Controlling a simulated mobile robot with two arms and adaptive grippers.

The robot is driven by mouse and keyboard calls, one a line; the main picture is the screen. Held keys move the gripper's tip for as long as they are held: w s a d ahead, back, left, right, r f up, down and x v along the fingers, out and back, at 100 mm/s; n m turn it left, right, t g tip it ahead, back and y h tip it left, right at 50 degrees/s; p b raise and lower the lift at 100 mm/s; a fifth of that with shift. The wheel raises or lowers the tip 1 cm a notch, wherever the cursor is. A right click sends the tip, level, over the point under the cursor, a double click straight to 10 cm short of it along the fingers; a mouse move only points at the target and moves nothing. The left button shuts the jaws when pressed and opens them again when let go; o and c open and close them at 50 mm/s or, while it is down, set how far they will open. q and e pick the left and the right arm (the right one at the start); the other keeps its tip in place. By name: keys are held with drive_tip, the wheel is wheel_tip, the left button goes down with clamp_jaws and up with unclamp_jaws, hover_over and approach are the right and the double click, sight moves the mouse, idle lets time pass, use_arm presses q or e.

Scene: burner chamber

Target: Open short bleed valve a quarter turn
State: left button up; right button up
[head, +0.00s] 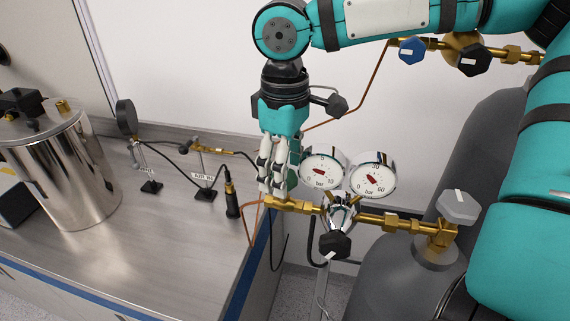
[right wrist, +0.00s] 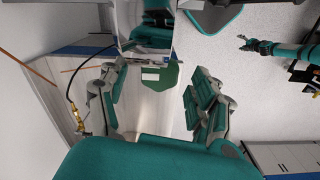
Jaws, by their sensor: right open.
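No knob is legibly labelled as the short bleed valve. A green knob with a white mark (right wrist: 151,74) shows between the fingers of my right gripper (right wrist: 155,93) in the right wrist view. Its green edge also shows in the head view (head: 296,150), partly hidden behind the fingers. My right gripper (head: 273,188) points down there, open, beside the left gauge. Whether its fingers touch the knob, I cannot tell. A teal arm end (right wrist: 246,42), likely my left gripper, shows small at the right of the wrist view; its jaws are unclear.
Two round gauges (head: 322,168) (head: 373,175) stand on brass piping right of my gripper. A steel vessel (head: 62,165) stands on the bench (head: 150,255) at left.

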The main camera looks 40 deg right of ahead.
drive_tip(key=shift+f, duration=0.35)
drive_tip(key=c, duration=1.2)
drive_tip(key=shift+o, duration=0.2)
drive_tip(key=shift+n, duration=0.4)
drive_tip(key=n, duration=0.2)
drive_tip(key=shift+n, duration=2.2)
drive_tip(key=o, duration=1.2)
drive_tip(key=shift+c, duration=0.2)
